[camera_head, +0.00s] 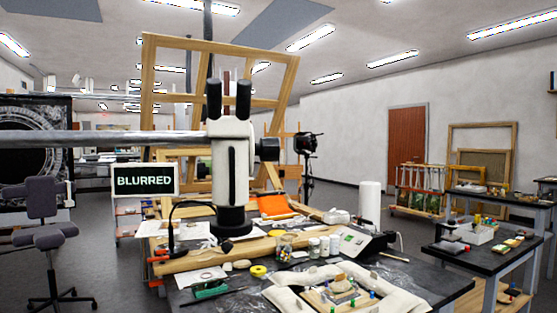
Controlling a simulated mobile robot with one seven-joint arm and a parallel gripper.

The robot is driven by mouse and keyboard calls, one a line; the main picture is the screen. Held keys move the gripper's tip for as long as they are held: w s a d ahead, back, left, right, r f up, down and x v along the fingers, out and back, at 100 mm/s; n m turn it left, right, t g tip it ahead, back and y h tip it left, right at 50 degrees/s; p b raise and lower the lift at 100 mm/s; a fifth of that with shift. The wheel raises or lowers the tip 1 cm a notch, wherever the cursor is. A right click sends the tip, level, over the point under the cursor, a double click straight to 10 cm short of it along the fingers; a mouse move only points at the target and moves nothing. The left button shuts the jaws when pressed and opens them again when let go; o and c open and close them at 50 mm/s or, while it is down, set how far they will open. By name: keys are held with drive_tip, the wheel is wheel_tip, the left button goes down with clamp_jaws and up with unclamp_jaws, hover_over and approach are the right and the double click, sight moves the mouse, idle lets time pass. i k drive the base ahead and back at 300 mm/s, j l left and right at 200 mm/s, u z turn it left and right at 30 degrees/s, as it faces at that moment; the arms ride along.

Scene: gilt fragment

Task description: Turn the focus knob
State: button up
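A white stereo microscope (231,165) with two dark eyepieces hangs on a grey horizontal boom over the workbench. A dark round focus knob (267,149) sticks out from the right side of its body. A small dark sign (145,180) to the left of the microscope reads "BLURRED" in pale letters. Below the dark lens end, the bench (240,298) holds a padded nest of pale cushions (295,299) around a small fragment. My gripper is not in view, and nothing is seen touching the knob.
A wooden easel frame (148,85) stands behind the microscope. A black lamp (171,238), jars (285,245), a white cylinder (370,203) and a grey device (362,240) crowd the bench. A chair (45,240) stands at left; side tables (480,262) stand at right. Air right of the knob looks fairly open.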

sight(267, 149)
drive_tip(key=i+l+u, duration=0.35)
drive_tip(key=l, duration=0.3)
drive_tip(key=i+l+u, duration=0.2)
drive_tip(key=l, duration=0.2)
drive_tip(key=l+u, duration=0.2)
drive_tip(key=l, duration=0.15)
drive_tip(key=i+l+u, duration=0.2)
drive_tip(key=l, duration=0.2)
drive_tip(key=l+u, duration=0.15)
drive_tip(key=l, duration=0.3)
